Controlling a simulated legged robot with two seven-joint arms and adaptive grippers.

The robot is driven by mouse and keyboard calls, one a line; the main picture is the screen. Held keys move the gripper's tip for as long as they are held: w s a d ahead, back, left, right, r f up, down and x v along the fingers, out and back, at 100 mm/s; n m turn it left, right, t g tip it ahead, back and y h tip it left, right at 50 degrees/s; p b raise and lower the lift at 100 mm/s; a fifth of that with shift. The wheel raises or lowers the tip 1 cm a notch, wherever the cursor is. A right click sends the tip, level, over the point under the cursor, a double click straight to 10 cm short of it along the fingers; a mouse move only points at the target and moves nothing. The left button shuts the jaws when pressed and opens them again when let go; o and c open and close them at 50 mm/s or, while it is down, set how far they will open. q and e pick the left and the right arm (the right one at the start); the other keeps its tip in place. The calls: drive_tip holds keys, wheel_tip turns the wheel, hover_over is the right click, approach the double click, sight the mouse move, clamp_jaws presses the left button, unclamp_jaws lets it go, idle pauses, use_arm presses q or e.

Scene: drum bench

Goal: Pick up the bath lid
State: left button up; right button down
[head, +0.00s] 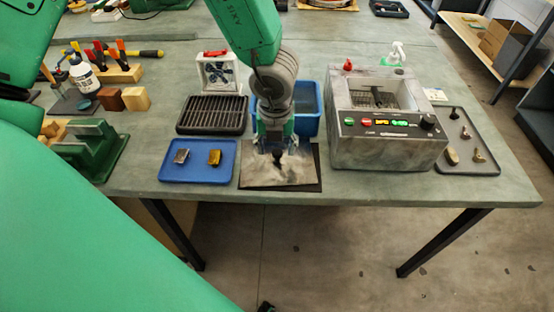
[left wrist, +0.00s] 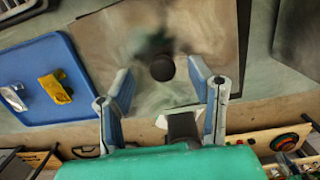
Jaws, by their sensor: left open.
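The bath lid (head: 262,177) looks like a flat, stained metal plate lying on a dark mat (head: 312,188) at the bench's front edge. In the left wrist view, the lid (left wrist: 105,40) has a round black knob (left wrist: 162,68) near its middle. My left gripper (head: 277,150) points down over the lid and partly hides it in the head view. In the left wrist view, its open fingers (left wrist: 159,76) stand on either side of the knob, with gaps on both sides. I cannot tell the exact fingertip height. My right gripper is not in view.
A blue tray (head: 170,173) with two small metal pieces lies left of the lid. A black rack (head: 212,115) and a blue tub (head: 305,105) stand behind. The bath machine (head: 385,155) stands close on the right, with a dark tray (head: 455,125) beyond it.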

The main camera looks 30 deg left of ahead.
use_arm(q)
drive_tip(key=shift+w+a+f, duration=0.1)
drive_tip(key=shift+w+f, duration=0.05)
drive_tip(key=shift+f, duration=0.5)
drive_tip(key=shift+w+f, duration=0.1)
drive_tip(key=shift+f, duration=0.5)
drive_tip(key=shift+d+r, duration=0.1)
drive_tip(key=shift+d, duration=0.2)
clamp_jaws()
drive_tip(key=shift+a, duration=0.2)
